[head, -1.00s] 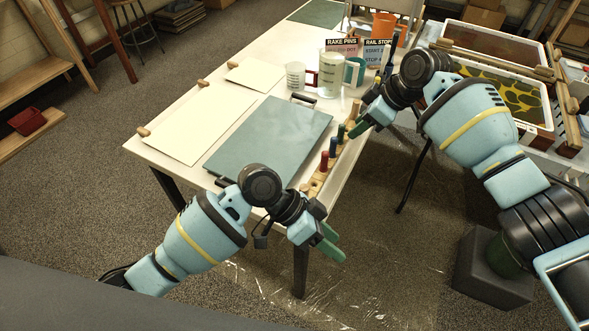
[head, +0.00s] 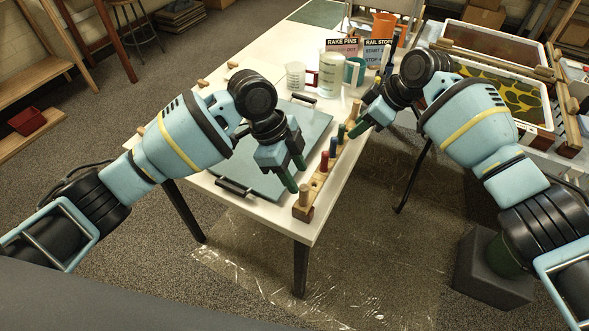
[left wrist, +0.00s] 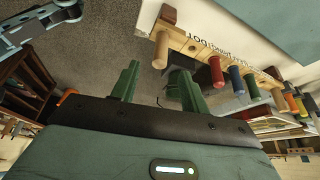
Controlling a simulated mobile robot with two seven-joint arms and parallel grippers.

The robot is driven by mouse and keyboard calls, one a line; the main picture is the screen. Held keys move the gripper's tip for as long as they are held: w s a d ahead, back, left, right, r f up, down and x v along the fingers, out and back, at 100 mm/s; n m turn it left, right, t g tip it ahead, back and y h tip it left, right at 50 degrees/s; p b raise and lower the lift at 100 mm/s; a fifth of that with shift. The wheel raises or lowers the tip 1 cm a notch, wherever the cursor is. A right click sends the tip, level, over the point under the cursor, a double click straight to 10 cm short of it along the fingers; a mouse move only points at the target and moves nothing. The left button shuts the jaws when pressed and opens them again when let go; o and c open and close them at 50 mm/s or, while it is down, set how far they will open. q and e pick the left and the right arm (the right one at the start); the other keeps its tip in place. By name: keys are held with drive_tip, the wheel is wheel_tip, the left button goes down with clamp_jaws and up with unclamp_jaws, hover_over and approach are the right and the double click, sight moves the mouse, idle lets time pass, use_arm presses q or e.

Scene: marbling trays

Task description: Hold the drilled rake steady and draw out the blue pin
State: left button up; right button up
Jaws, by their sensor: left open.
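The drilled rake (head: 318,183) is a wooden bar along the table's right edge; it also shows in the left wrist view (left wrist: 190,46). The blue pin (head: 332,148) stands in it between a red pin (head: 324,162) and a green pin (head: 340,134). The blue pin also shows in the left wrist view (left wrist: 236,80). My left gripper (head: 297,174) is open and empty beside the rake's near end, apart from the pins. My right gripper (head: 362,124) is by the rake's far end; whether its fingers are shut or touch the rake is unclear.
A blue-grey board (head: 263,150) with black handles lies left of the rake on the white table (head: 322,217). Mugs (head: 295,76) and label signs (head: 342,47) stand behind. Marbling trays (head: 505,95) are at the right.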

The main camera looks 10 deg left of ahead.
sight(307, 204)
use_arm(q)
drive_tip(key=shift+x, duration=3.9)
drive_tip(key=shift+d, duration=0.1)
drive_tip(key=shift+c, duration=0.2)
clamp_jaws()
